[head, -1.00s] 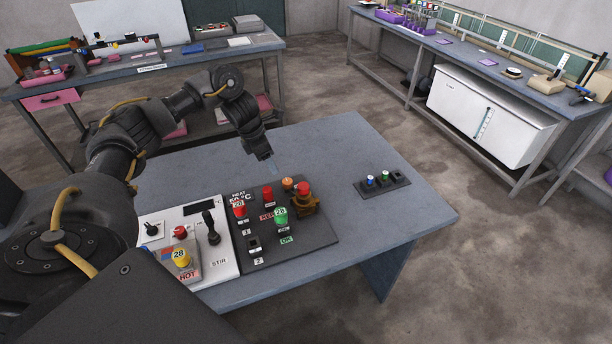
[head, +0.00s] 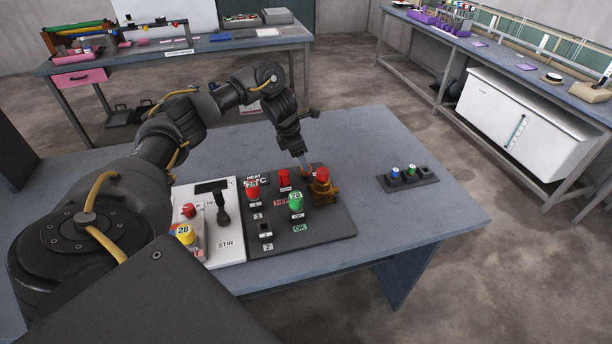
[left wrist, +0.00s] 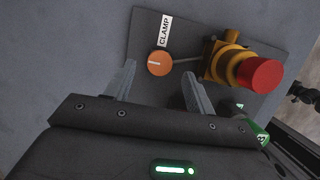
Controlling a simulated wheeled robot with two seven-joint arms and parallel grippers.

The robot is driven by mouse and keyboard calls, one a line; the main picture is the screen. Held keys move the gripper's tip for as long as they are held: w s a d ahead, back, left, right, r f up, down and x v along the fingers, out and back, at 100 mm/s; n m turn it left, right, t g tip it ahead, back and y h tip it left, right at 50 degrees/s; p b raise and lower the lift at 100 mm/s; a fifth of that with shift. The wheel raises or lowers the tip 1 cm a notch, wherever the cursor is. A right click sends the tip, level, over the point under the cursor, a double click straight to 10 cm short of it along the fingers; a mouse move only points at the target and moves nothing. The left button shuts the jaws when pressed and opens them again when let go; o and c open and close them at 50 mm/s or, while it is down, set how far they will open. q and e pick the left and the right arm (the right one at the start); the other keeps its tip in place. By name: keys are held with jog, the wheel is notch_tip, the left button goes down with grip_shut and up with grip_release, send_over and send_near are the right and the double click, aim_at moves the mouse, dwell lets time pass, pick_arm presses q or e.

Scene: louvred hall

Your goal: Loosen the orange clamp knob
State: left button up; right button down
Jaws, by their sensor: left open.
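The orange clamp knob (left wrist: 160,64) is a round disc with a pale line across it, beside a white CLAMP label (left wrist: 165,31) in the left wrist view. My left gripper (left wrist: 160,74) is open, with one finger on each side of the knob's near edge. Nothing is held; I cannot tell how far the fingertips are above the knob. In the head view my left gripper (head: 303,163) points down at the back of the dark panel (head: 330,222) and mostly hides the knob. My right gripper is not in view.
A red mushroom button (head: 322,174) on a yellow-brown base stands close to the right of my left gripper. A green button (head: 296,200) and red buttons are nearer. A white panel (head: 228,243) with a black lever lies left. The table's right side is mostly free.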

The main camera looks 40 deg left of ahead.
pick_arm(q)
jog(key=b+x, duration=0.3)
jog(key=x, duration=0.1)
jog(key=shift+s+a+f, duration=0.1)
jog(key=shift+s+f, duration=0.1)
jog(key=shift+r+p, duration=0.4)
jog(key=shift+b+x, duration=0.7)
jog(key=shift+x, duration=0.25)
grip_shut()
